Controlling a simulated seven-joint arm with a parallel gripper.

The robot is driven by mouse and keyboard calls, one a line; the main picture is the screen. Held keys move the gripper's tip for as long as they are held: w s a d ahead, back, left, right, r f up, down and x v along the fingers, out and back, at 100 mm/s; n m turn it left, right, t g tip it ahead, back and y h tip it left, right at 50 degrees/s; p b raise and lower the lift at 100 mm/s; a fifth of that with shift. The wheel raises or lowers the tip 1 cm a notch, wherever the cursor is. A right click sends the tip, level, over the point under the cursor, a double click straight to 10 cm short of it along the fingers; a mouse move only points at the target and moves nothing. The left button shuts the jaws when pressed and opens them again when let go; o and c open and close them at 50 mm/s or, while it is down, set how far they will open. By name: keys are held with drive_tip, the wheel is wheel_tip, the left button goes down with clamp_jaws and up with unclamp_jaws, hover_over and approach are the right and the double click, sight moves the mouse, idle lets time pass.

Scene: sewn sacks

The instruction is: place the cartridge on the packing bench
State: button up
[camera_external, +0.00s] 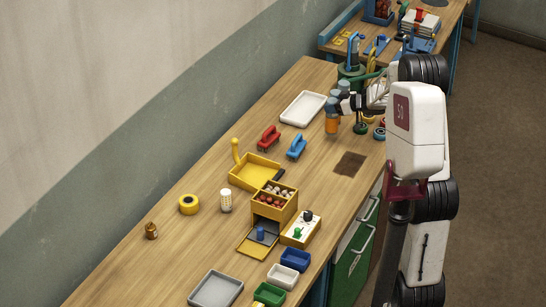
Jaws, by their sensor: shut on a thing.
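My gripper (333,108) is at the far right part of the long wooden bench (120,262). It is shut on an upright orange cylinder (332,124), which looks like the cartridge. The fingers hide the cylinder's top. I cannot tell whether its bottom touches the bench top. A second wooden bench (455,24) stands behind at the upper right. The picture does not show which bench is the packing bench.
A white tray (303,109) lies left of my gripper. A red clamp-like tool (268,139), a blue one (296,147) and a yellow tray (243,171) are nearer. A green machine (351,76) stands behind. The near left bench top is mostly clear.

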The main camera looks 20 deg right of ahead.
drive_tip(key=shift+w+d+f, duration=0.1)
drive_tip(key=shift+w+f, duration=0.05)
drive_tip(key=shift+w, duration=1.3)
drive_tip(key=shift+w+d+f, duration=0.1)
drive_tip(key=shift+w, duration=1.35)
drive_tip(key=shift+a+f, duration=0.1)
drive_tip(key=shift+f, duration=1.8)
drive_tip(key=o, duration=1.4)
drive_tip(key=v, duration=1.2)
